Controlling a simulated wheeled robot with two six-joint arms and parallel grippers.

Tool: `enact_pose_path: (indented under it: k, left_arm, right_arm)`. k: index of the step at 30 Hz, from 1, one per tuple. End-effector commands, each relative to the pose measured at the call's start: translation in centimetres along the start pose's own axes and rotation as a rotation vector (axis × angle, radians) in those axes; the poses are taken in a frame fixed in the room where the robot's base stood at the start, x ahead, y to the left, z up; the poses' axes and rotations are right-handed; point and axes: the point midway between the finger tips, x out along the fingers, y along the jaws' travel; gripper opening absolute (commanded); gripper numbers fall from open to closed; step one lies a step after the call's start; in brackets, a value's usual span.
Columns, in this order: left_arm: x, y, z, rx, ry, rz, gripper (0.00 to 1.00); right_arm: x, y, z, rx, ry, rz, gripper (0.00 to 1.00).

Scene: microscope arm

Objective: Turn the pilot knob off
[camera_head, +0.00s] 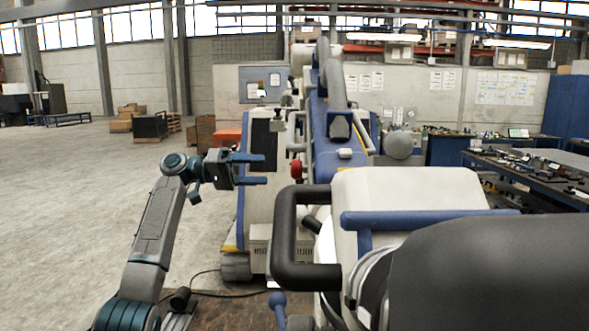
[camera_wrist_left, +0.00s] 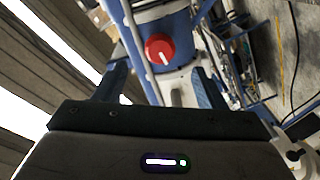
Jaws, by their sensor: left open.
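The pilot knob appears to be the red round knob (camera_head: 296,170) on the side of the blue and white microscope arm. In the left wrist view the red knob (camera_wrist_left: 158,47) faces me and bears a short white mark, which points toward the lower right of the picture. My left gripper (camera_head: 265,169) is open and empty, left of the knob at about its height, with a gap between. In the left wrist view the knob appears between and beyond the two fingers (camera_wrist_left: 161,82). My right gripper is not in view.
A black looped handle (camera_head: 283,240) and a white and blue housing (camera_head: 410,190) fill the near right. A white cabinet-like body (camera_head: 258,215) stands behind my left gripper. Workbenches (camera_head: 530,180) are at the far right. The floor on the left is mostly free.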

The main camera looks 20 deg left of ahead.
Motion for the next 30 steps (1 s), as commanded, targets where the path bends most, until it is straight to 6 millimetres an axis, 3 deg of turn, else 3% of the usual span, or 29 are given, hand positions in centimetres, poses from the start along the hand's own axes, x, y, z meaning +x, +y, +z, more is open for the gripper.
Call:
enact_pose_path:
  k: [6,12,18,26,30]
  left_arm:
    - [4.4,0.4,-0.2,-0.001,-0.001,0.002,0.65]
    - [7.5,0.3,-0.2,-0.002,0.001,0.001,0.65]
    - [8.9,0.0,-0.1,-0.001,0.001,-0.002,0.65]
    - [9.1,-0.1,0.0,-0.001,0.002,-0.002,0.65]
    - [9.0,-0.1,0.0,-0.001,0.002,-0.002,0.41]
  right_arm:
    - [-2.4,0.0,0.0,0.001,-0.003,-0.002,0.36]
    - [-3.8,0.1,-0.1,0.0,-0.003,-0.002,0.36]
    - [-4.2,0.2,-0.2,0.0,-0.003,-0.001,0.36]
    - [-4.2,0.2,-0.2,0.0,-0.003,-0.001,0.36]
    - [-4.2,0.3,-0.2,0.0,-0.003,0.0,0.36]
